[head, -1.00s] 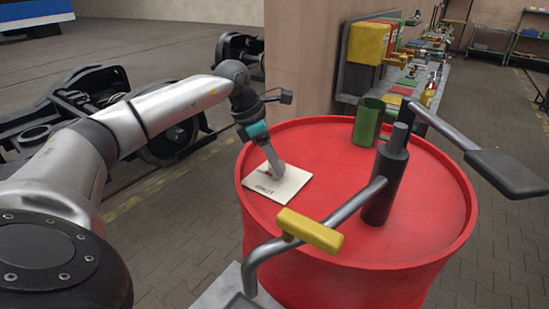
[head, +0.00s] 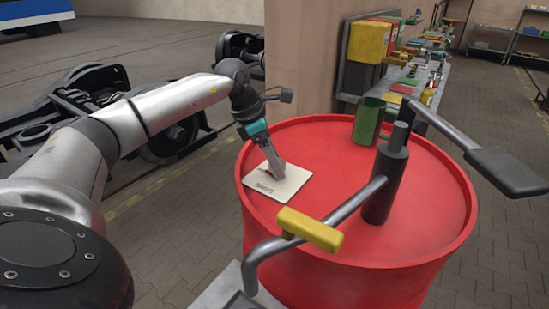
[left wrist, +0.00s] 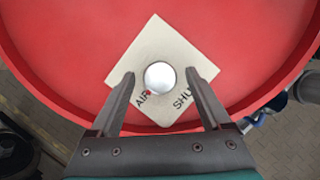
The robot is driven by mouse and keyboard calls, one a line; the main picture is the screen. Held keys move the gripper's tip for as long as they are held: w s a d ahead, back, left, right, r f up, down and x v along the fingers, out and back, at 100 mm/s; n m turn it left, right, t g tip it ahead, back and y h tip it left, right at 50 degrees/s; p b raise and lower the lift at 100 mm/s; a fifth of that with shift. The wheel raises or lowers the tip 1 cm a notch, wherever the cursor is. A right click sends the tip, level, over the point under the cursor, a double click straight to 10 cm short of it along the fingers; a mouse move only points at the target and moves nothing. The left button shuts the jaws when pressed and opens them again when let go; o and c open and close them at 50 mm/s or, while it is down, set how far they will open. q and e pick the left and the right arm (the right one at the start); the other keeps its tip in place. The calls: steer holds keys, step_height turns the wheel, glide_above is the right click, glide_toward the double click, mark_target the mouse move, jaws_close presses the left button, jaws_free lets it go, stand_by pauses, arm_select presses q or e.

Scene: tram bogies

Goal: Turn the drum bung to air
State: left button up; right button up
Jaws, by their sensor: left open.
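The drum bung (left wrist: 159,77) is a round, pale knob in the middle of a cream label plate (left wrist: 150,42) in the left wrist view. The plate reads AIR (left wrist: 143,99) at lower left and SHUT at lower right. A small red mark shows at the bung's edge, beside AIR. In the head view the plate (head: 293,184) lies on the left of the red drum's top (head: 325,160). My left gripper (head: 277,173) points down over the plate and hides the bung there. Its fingers (left wrist: 160,73) are open, one on each side of the bung, with gaps showing. My right gripper is not in view.
A green can (head: 368,120) stands at the drum's back. A cluttered bench (head: 430,85) is behind.

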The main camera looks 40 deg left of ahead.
arm_select(q)
steer(key=p+v, duration=0.1)
steer(key=v, duration=1.4)
steer(key=shift+r, duration=0.15)
